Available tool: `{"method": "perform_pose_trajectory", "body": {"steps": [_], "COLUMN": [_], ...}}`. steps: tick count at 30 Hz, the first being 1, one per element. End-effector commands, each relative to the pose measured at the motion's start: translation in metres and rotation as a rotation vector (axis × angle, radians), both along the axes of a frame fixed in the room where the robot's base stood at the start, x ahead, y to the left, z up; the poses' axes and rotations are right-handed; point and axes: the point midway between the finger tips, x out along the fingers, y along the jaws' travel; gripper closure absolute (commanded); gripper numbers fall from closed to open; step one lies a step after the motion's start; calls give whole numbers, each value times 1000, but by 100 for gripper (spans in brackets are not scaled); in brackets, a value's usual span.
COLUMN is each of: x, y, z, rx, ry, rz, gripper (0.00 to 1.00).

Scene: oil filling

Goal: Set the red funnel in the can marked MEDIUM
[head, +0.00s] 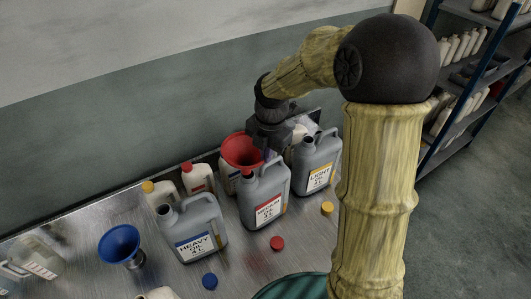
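The can marked MEDIUM (265,208) stands upright on the metal bench, a grey jug with a red label. The red funnel (240,149) is wide mouth up, just above and behind the can's upper left in the head view. I cannot tell whether its spout is in the can's neck, which is mostly hidden. My gripper (268,151) points down at the funnel's right rim, behind the can's handle. Its fingertips are small, dark and partly hidden, so their grip does not show clearly.
The HEAVY can (197,232) stands left of the MEDIUM can, and the LIGHT can (318,166) stands close on its right. A blue funnel (121,245) is at left. Red (277,243), blue (210,281) and yellow (327,208) caps lie in front. White bottles (197,179) stand behind.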

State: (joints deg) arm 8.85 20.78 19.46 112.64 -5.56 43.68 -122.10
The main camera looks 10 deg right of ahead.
Motion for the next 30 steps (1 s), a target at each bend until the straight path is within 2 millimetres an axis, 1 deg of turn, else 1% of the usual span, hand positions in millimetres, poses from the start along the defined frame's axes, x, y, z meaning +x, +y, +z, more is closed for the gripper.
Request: {"method": "perform_pose_trajectory", "body": {"steps": [15,24,30], "x": [-3,-3,-3], "y": [-4,-4,-4], "z": [-5,-5,-10], "rx": [0,0,0], "ry": [0,0,1], "rz": [0,0,0], "gripper": [100,100,100]}}
